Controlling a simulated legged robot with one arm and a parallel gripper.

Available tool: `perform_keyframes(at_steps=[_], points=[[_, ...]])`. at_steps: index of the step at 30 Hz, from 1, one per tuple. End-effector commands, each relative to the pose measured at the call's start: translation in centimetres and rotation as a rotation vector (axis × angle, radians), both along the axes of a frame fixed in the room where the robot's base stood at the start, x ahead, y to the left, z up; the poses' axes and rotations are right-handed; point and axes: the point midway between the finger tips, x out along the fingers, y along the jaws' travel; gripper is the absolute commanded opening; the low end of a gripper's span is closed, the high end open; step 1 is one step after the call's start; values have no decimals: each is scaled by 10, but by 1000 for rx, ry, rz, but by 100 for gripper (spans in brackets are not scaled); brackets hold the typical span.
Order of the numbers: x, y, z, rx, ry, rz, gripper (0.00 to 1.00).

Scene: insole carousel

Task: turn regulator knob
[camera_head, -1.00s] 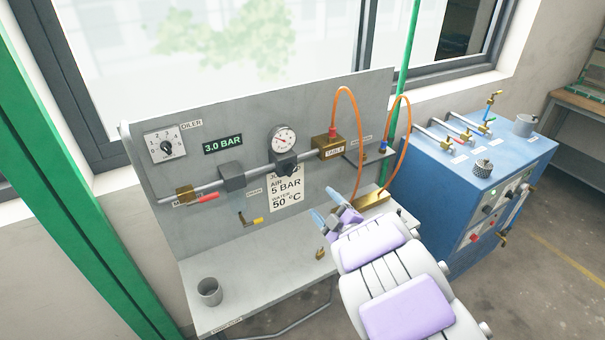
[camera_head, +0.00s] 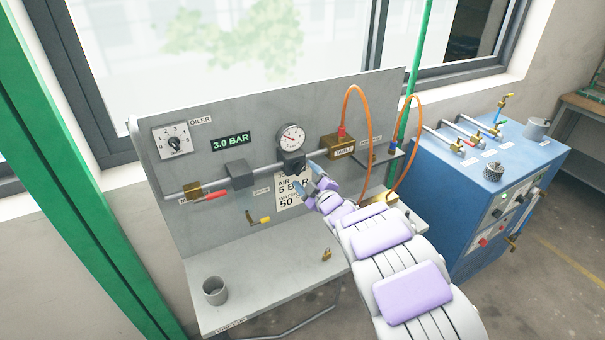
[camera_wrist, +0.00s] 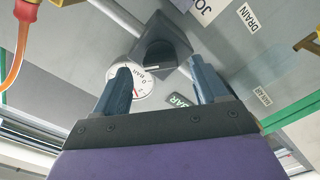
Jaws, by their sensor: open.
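The regulator (camera_head: 292,163) is a dark block with a knob on the grey panel's pipe, directly below a round white gauge (camera_head: 291,138). A green display (camera_head: 231,142) on the panel reads 3.0 BAR. My gripper (camera_head: 308,178) is open, its two blue fingers just right of and below the regulator. In the wrist view the dark regulator (camera_wrist: 160,45) lies ahead, roughly between and beyond the fingertips, and nothing is between the fingers. I cannot tell whether a finger touches it. The gauge (camera_wrist: 152,88) shows partly between the fingers.
A sign (camera_head: 290,192) reading AIR 5 BAR is partly hidden by my gripper. A brass block (camera_head: 338,147) with an orange hose (camera_head: 347,100) stands right of the regulator. A red-handled valve (camera_head: 212,195) and a yellow-handled valve (camera_head: 262,219) are left. A grey cup (camera_head: 215,290) stands on the bench.

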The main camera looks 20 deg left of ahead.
Motion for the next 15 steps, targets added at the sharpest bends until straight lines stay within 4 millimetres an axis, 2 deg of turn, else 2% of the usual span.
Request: perform_keyframes(at_steps=[6, 15], points=[[14, 15, -1, 3, 1, 0, 72], [20, 18, 0, 1, 3, -3, 72]])
